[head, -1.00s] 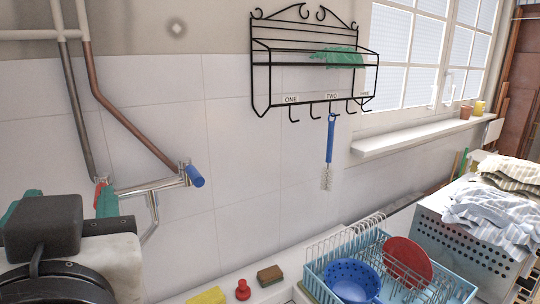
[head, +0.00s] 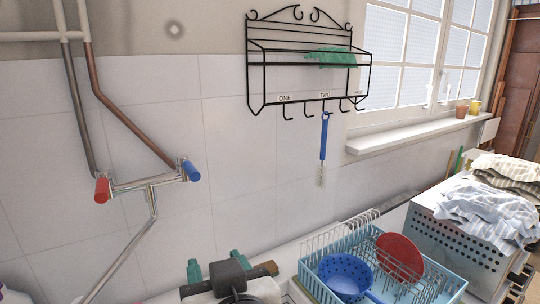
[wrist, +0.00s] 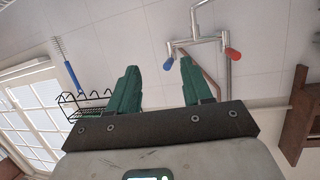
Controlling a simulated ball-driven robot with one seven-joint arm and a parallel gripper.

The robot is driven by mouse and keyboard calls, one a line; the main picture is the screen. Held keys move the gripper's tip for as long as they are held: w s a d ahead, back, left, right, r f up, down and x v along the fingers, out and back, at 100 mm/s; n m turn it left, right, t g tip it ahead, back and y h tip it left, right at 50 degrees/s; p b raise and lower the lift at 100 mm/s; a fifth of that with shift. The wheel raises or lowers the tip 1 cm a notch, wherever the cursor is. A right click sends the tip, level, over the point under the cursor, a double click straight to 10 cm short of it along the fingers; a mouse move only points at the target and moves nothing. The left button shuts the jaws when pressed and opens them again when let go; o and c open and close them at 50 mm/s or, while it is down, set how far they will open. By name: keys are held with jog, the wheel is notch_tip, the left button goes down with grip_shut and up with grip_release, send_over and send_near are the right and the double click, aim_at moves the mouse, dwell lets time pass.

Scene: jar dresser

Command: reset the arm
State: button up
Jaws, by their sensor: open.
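My gripper (head: 214,264) is at the bottom centre of the head view, low in front of the tiled wall. Its two green fingers are spread apart with nothing between them. In the wrist view the open fingers (wrist: 160,68) point up toward the wall and tap, with an empty gap between them. The arm hides part of the counter behind it.
A tap with red and blue handles (head: 146,184) is on the wall at left. A black wire rack (head: 308,70) holds a green cloth, and a blue brush (head: 323,150) hangs from it. A blue dish rack (head: 434,288) holds a blue colander and red plate. A crate with cloths (head: 440,232) stands right.

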jog(key=s+d+f+m+g+h, duration=0.25)
jog(key=d+f+g+h, duration=0.25)
jog(key=d+f, duration=1.95)
jog(key=s+d+f+m+g, duration=0.2)
jog(key=s+d+f+g, duration=0.2)
jog(key=s+d+f, duration=0.65)
jog(key=s+f+g+h+b, duration=0.1)
jog(key=s+f+g+b, duration=0.2)
jog(key=s+f+b, duration=0.7)
notch_tip(320, 180, down, 5)
jog(key=shift+s+a+r+g, duration=0.2)
jog(key=shift+s+a+g, duration=0.15)
jog(key=shift+s, duration=0.55)
